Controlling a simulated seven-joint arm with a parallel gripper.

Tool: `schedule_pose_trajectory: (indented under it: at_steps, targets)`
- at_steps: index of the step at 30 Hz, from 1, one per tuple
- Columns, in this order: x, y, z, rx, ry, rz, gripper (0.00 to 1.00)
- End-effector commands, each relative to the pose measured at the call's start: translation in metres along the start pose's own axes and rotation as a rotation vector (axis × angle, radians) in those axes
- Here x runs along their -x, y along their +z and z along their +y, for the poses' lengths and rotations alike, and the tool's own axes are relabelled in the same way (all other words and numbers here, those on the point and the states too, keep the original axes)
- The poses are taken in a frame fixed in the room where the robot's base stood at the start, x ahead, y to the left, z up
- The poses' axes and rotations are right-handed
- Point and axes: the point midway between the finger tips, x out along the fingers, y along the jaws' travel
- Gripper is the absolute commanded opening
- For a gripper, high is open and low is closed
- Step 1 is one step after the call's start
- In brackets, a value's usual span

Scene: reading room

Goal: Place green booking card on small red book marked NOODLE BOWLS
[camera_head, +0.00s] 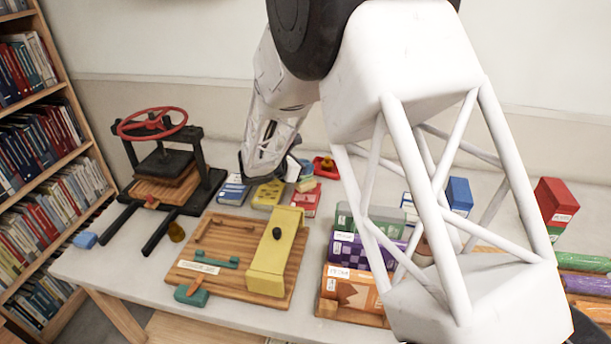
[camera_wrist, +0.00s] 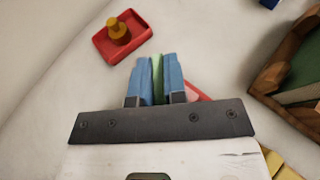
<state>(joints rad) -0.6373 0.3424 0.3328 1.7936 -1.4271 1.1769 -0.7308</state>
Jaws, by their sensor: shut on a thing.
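My gripper (camera_wrist: 158,78) has blue fingers shut on a narrow green piece, the green booking card (camera_wrist: 157,68), seen edge-on between them in the wrist view. In the head view my gripper (camera_head: 304,168) is at the back of the table, partly hidden by my own arm. A pale green bit of the card (camera_head: 306,185) shows below the fingers, over or just beside the small red book (camera_head: 304,201). I cannot tell whether they touch. The book lies flat; its lettering is too small to read. In the wrist view only a red sliver (camera_wrist: 200,94) shows behind the fingers.
A yellow book (camera_head: 268,194) and a blue book (camera_head: 233,190) lie left of the red one. A black press (camera_head: 160,165) is left, a wooden board (camera_head: 215,240) in front. My arm hides the right middle.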

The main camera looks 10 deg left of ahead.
Motion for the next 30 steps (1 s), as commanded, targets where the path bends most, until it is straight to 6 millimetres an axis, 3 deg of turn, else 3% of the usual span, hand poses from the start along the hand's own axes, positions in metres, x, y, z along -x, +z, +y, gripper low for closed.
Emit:
schedule_pose_trajectory:
  at_steps: [9,23,24,28,30]
  targets:
    - [-0.012,-0.028,0.0,0.001,0.0,0.0,0.0]
    - [-0.013,-0.032,0.0,0.0,0.0,0.0,0.0]
    - [-0.013,-0.032,0.0,0.0,0.0,0.0,0.15]
    - [-0.013,-0.032,0.0,0.0,0.0,0.0,0.35]
    - [-0.013,-0.032,0.0,0.0,0.0,0.0,0.38]
